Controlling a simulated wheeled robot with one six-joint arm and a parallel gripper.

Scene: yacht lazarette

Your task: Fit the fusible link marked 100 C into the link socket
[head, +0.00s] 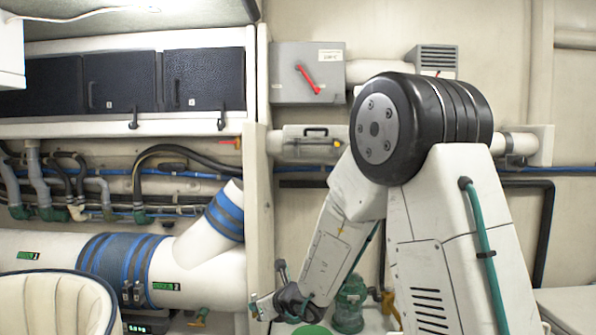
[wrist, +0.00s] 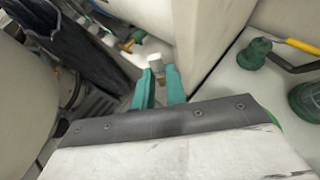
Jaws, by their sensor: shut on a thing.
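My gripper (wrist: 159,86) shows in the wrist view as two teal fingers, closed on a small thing. A small whitish block (wrist: 155,60) shows at the fingertips. I cannot tell whether it is the held thing or lies behind it. I can read no 100 C mark, so I cannot confirm that the held thing is the fusible link. In the head view my arm reaches down to the lower middle, where its end is small and the held thing cannot be made out. I cannot make out the link socket in either view.
A grey box with a red lever (head: 308,72) is on the back wall, above a pipe housing (head: 308,141). White ducts with blue bands (head: 122,268) run at left. A cream padded seat (head: 62,300) is at lower left.

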